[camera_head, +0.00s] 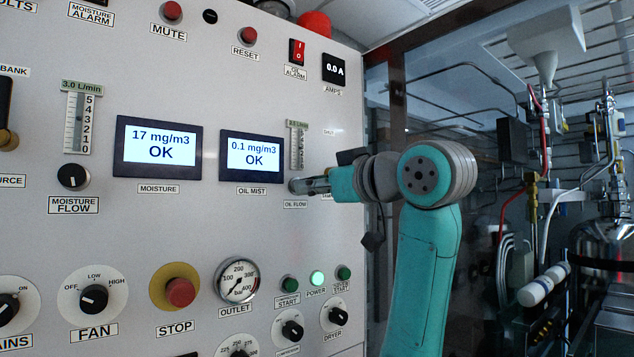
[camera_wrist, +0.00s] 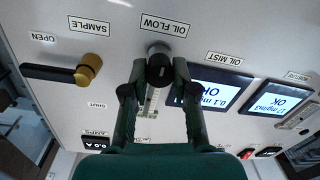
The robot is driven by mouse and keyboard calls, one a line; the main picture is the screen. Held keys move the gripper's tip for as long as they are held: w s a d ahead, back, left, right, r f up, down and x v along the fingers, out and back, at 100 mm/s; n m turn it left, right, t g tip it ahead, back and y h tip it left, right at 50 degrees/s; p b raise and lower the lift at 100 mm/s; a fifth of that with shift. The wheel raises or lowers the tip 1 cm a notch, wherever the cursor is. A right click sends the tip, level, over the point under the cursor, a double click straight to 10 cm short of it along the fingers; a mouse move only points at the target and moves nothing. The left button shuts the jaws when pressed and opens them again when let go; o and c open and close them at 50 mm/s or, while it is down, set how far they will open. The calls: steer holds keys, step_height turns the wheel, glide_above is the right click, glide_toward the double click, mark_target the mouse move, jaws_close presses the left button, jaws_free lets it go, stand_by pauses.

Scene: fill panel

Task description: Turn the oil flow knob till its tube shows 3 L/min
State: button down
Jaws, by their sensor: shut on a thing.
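The oil flow knob (camera_wrist: 160,71) is black and round, beside its OIL FLOW label, which appears upside down in the wrist view. My gripper (camera_wrist: 158,78) is shut on this knob, one finger at each side. In the head view my gripper (camera_head: 303,186) reaches in from the right and mostly hides the knob. The oil flow tube (camera_head: 297,150) stands above the knob with a small readout on top, too small to read surely. In the wrist view the tube (camera_wrist: 151,103) shows partly between my fingers.
The oil mist screen (camera_head: 252,157) reads 0.1 mg/m3 OK, left of the tube. The moisture flow knob (camera_head: 73,177) sits further left, its tube (camera_head: 78,122) reading 3.0 L/min. A sample handle (camera_wrist: 88,69) with a brass hub is near the oil flow knob.

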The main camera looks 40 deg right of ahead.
steer(key=c, duration=0.9)
jaws_free()
steer(key=s, duration=1.2)
steer(key=shift+d+r, duration=0.2)
steer(key=shift+s, duration=0.1)
